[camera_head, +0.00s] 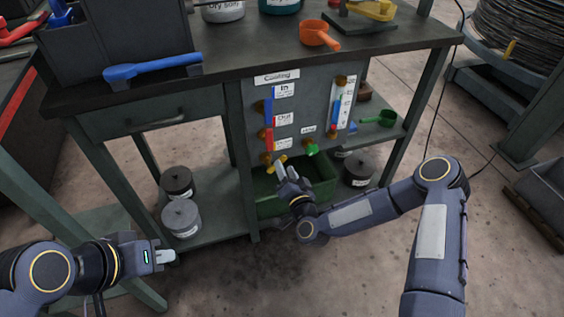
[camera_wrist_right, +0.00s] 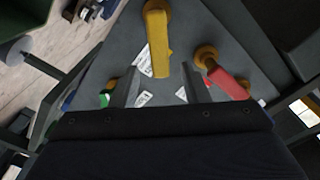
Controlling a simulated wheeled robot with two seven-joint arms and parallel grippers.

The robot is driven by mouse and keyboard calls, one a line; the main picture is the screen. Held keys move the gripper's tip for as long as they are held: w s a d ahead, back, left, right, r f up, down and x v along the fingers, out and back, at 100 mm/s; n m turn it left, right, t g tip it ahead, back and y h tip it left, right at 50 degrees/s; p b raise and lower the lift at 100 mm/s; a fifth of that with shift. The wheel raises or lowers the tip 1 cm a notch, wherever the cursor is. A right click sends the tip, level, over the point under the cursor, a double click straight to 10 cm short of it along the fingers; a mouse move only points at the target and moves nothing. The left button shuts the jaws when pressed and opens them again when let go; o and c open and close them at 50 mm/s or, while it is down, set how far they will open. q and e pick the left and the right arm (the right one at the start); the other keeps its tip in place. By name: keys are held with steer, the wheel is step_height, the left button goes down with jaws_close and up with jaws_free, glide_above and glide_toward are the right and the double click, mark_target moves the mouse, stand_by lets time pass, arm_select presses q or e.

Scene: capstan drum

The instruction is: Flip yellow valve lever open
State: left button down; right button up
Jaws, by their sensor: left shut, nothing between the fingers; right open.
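The yellow valve lever (camera_head: 283,158) is at the lower left of the grey panel, beside its brass pivot, in the head view. In the right wrist view the yellow lever (camera_wrist_right: 159,48) is large, running from its pivot at the top down toward the gap between my fingers. My right gripper (camera_head: 281,170) is open right at the lever; in the wrist view its fingers (camera_wrist_right: 160,83) lie either side of the lever's end. Contact cannot be told. My left gripper (camera_head: 166,256) is shut and empty, away from the panel at the lower left.
A red lever (camera_wrist_right: 228,83) on a brass pivot is close to my right fingers. The panel also carries a blue lever (camera_head: 268,107) and a green handle (camera_head: 312,149). A green bin (camera_head: 322,190) is below. The workbench top (camera_head: 240,65) overhangs the panel.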

steer(key=shift+x, duration=2.3)
steer(key=shift+c, duration=0.4)
jaws_close()
steer(key=shift+d+f+m+b, duration=0.15)
steer(key=shift+f+m+b, duration=0.4)
steer(key=shift+b, duration=0.6)
steer(key=shift+w+d+f+m+b, duration=0.15)
steer(key=shift+f+m+b, duration=0.25)
steer(key=shift+m+b, duration=0.95)
steer(key=shift+d+f+m+b, duration=0.15)
steer(key=shift+f+m+b, duration=0.25)
steer(key=shift+m+b, duration=1)
steer(key=shift+w+d+f+m+b, duration=0.15)
steer(key=shift+f+m+b, duration=0.25)
steer(key=shift+m+b, duration=0.95)
steer(key=shift+s, duration=0.15)
steer(key=shift+o, duration=0.4)
jaws_free()
